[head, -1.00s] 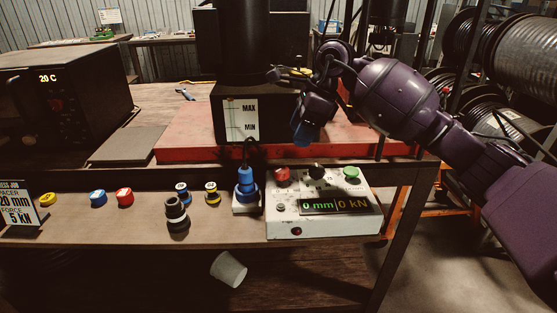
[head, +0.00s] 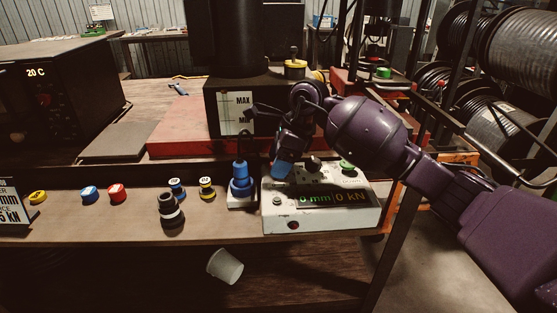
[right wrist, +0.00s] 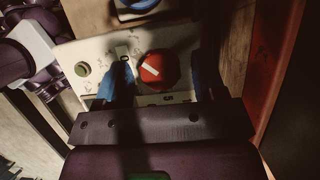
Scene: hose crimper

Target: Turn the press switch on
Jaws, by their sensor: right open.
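The white control box (head: 320,218) stands at the right end of the front shelf. Its display (head: 335,198) reads 0 mm and 0 kN. My right gripper (head: 282,170) is over the box's back left corner and hides the red knob there in the head view. In the right wrist view, the red knob (right wrist: 157,68) with a white bar lies between the open blue fingertips (right wrist: 163,82), with a gap to each; contact cannot be seen. A black knob (head: 313,163) and a green button (head: 347,166) sit right of the gripper. My left gripper is not in view.
A blue fitting (head: 241,185) on a white base stands just left of the box. A dark fitting (head: 168,208) and several coloured caps stand further left. The red press base (head: 180,140) is behind. A white cup (head: 225,266) lies on the lower shelf.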

